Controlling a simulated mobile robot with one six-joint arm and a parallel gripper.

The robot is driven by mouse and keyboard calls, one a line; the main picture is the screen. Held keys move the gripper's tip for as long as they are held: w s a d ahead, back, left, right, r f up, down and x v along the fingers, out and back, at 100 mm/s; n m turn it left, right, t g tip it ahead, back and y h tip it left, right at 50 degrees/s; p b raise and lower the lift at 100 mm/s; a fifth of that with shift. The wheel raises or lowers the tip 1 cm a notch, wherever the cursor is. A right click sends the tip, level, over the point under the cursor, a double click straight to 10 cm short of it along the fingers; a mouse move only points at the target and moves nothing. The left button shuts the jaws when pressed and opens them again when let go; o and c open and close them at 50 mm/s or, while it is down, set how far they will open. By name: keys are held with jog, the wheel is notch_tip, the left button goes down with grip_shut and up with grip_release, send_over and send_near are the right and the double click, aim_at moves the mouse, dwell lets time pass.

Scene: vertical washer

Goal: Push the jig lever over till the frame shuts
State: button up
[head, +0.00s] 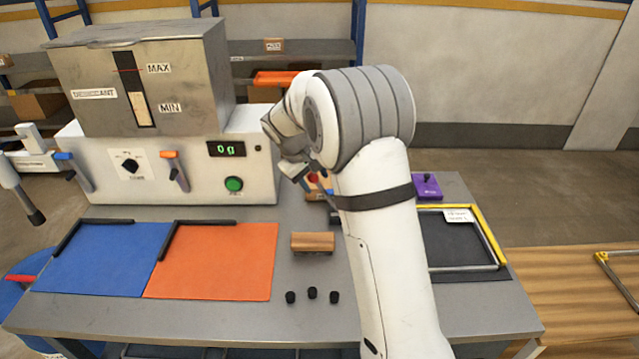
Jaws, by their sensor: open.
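My arm reaches up from the front and bends over toward the back of the grey table. My gripper (302,172) is small and partly hidden by my own wrist; it is open, pointing down beside a small wooden piece with a red top (312,180). I cannot tell whether it touches that piece. A black panel with a yellow and metal frame (490,238) and a white label lies at the table's right, partly behind my arm. No lever is clearly identifiable on it, and I cannot tell whether the frame is open or shut.
A machine with a green button (233,184) stands at the back left. Blue (95,258) and orange (220,260) mats lie in front. A wooden block (312,242), several black caps (312,292) and a purple block (427,186) sit around my arm. A wooden table (570,300) adjoins right.

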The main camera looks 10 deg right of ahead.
aim_at(317, 182)
jog(key=shift+x, duration=1.5)
jog(key=shift+c, duration=0.4)
grip_shut()
jog(key=shift+d, duration=0.15)
jog(key=shift+a, duration=0.25)
